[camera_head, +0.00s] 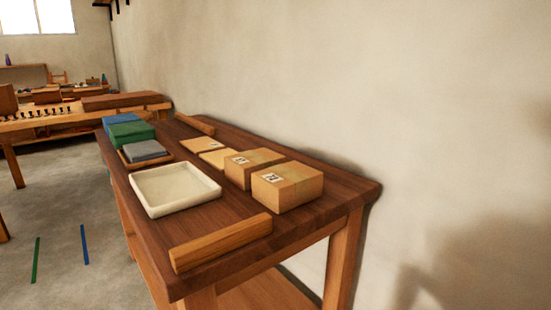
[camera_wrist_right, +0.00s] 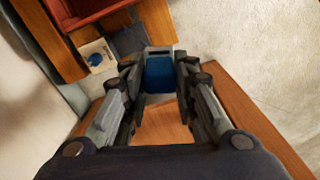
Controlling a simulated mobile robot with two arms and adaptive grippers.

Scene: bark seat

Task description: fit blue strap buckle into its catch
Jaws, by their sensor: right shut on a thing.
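In the right wrist view, my right gripper (camera_wrist_right: 159,72) is shut on a blue piece with a dark grey end, which I take to be the blue strap buckle (camera_wrist_right: 160,77). The fingers are on its left and right sides, and it is held over an orange-brown wooden surface (camera_wrist_right: 165,122). I cannot make out the catch in either view. My left gripper is in neither view, and the head view shows no gripper.
The right wrist view shows a cream square with a blue round spot (camera_wrist_right: 96,59) and a red tray (camera_wrist_right: 85,10). In the head view, a dark wooden table (camera_head: 225,208) bears cardboard boxes (camera_head: 287,186), a white tray (camera_head: 150,205) and blue and green boxes (camera_head: 130,133).

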